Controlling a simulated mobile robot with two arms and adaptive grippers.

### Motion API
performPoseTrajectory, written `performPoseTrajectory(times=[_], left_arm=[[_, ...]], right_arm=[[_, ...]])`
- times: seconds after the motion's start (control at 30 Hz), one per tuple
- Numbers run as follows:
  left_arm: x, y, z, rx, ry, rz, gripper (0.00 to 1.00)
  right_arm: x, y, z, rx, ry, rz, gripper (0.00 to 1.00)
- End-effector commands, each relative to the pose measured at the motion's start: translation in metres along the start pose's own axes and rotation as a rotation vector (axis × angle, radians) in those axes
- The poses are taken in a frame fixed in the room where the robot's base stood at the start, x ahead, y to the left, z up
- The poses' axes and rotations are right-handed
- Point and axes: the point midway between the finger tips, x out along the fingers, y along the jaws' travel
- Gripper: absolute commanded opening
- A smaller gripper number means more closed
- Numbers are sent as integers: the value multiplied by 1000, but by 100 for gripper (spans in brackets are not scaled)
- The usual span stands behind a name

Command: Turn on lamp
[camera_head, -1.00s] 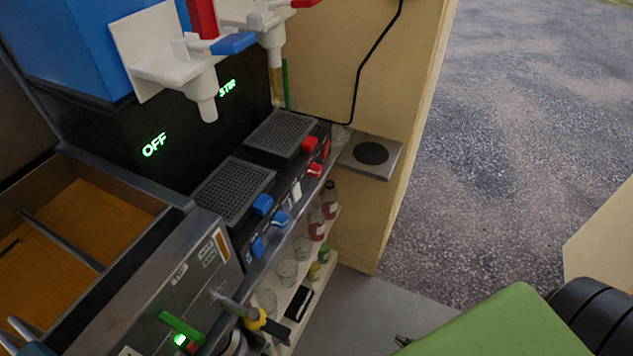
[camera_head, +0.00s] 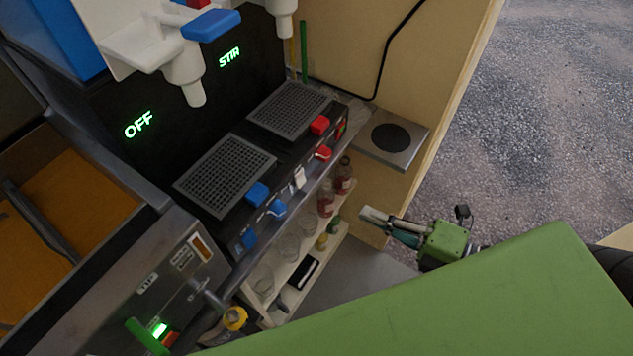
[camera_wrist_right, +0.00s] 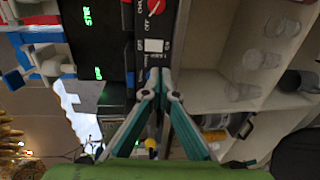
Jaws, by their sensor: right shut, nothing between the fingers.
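The slush machine has a black front panel; a white rocker switch (camera_head: 299,178) sits on it between the blue and red controls. The same white switch (camera_wrist_right: 153,45) shows in the right wrist view just beyond the fingertips, with small lettering beside it. I cannot make out a lamp itself. My right gripper (camera_head: 372,214) is shut and empty, to the right of the panel and apart from it in the head view. In the wrist view the right gripper's fingertips (camera_wrist_right: 158,80) meet, pointing at the panel near the switch. My left gripper is not in view.
Blue knob (camera_head: 277,208) and red knob (camera_head: 323,153) flank the switch. Below the panel, a shelf (camera_head: 325,247) holds glasses and bottles. White dispensing taps (camera_head: 185,80) overhang the drip grids (camera_head: 226,176). A metal plate with a black disc (camera_head: 391,138) stands at right. Open ground lies beyond.

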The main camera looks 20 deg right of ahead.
Motion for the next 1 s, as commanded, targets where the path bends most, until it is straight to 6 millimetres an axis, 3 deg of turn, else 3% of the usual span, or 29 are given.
performPoseTrajectory(times=[0.37,1.0], left_arm=[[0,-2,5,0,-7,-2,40],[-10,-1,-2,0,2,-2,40]], right_arm=[[11,0,1,1,-2,2,0],[106,2,2,2,-4,3,0]])
